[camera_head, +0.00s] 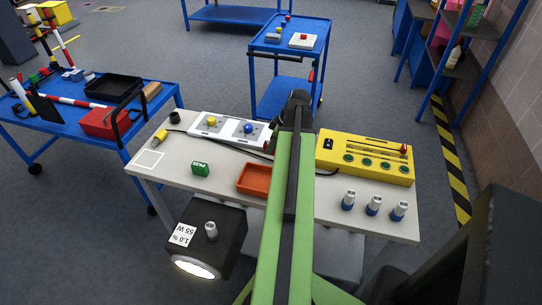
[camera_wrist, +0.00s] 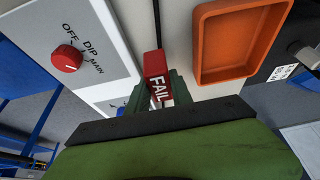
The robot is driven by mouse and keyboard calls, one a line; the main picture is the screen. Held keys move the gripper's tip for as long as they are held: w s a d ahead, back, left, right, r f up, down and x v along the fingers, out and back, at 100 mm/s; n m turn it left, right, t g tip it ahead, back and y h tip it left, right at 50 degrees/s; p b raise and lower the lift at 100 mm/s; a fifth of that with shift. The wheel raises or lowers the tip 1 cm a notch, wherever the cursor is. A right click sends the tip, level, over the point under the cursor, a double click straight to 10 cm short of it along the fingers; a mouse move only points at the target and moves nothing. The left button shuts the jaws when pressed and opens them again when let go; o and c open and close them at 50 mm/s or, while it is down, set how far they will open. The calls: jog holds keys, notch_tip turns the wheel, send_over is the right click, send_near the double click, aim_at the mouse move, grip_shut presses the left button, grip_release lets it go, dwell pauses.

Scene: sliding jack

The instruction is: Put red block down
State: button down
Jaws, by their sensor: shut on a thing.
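The red block (camera_wrist: 158,89), marked FAIL, is between the fingers of my gripper (camera_wrist: 160,97) in the wrist view. My gripper is shut on it. It is beside the orange tray (camera_wrist: 238,45), over or near the pale table top; I cannot tell whether the block touches the table. In the head view my arm hides the gripper and the block. The orange tray (camera_head: 253,178) also shows there, empty, just left of my arm.
On the table (camera_head: 225,187) stand a green PASS block (camera_head: 200,169), a white switch box (camera_head: 228,130), a yellow panel (camera_head: 364,158) and several grey-blue cylinders (camera_head: 373,206). A dark lamp box (camera_head: 215,240) is in front. Bare table lies around the green block.

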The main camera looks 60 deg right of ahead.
aim_at(272, 153)
jog(key=shift+f+b, duration=2.15)
jog(key=shift+f, duration=0.1)
jog(key=c, duration=1.1)
grip_release()
jog(key=shift+r, duration=0.15)
jog(key=shift+c, duration=0.2)
jog(key=p+v, duration=1.1)
jog(key=v, duration=0.1)
jog(key=shift+r+p, duration=0.2)
jog(key=shift+p, duration=0.15)
jog(key=shift+w, duration=0.1)
